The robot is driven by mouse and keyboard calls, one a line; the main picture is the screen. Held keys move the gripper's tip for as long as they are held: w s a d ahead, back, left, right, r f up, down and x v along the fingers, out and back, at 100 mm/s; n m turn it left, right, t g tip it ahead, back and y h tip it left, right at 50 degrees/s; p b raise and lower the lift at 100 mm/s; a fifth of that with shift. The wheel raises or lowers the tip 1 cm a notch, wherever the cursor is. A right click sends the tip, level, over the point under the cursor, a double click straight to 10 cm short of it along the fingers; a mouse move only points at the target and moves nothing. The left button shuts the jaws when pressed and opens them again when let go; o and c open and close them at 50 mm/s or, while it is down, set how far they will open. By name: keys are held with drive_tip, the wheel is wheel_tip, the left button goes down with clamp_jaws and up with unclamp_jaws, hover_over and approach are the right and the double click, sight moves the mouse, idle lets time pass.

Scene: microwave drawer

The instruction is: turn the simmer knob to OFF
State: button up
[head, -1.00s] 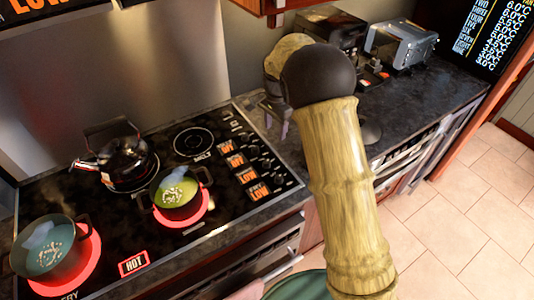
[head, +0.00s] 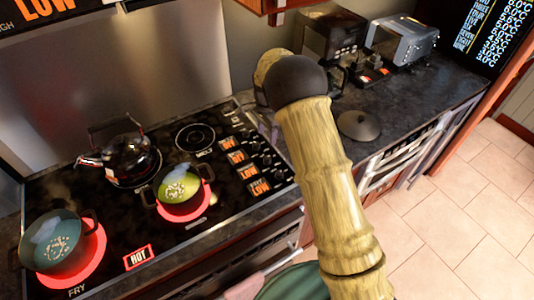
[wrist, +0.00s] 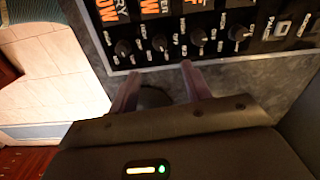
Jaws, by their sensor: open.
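The stove's control panel (head: 247,165) is at the right end of the black cooktop in the head view, with orange LOW displays and a row of dark knobs. In the wrist view several knobs (wrist: 160,43) line up along the panel's near edge. Their small labels are too blurred to tell which is the simmer knob. My gripper (wrist: 159,78) is open, its two pinkish fingers pointing toward the knob row and appearing short of it. No knob is between the fingers. In the head view my arm hides most of the gripper.
A green pot (head: 180,187) and a teal pot (head: 58,243) stand on glowing red burners. A dark kettle (head: 122,157) stands behind. A dark lid (head: 358,125) and a toaster oven (head: 402,40) are on the right counter. The tiled floor (head: 455,220) is clear.

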sight(267, 158)
wheel_tip(267, 158, down, 12)
drive_tip(key=p, duration=0.3)
drive_tip(key=shift+p, duration=0.3)
drive_tip(key=shift+c, duration=0.2)
drive_tip(key=c, duration=1)
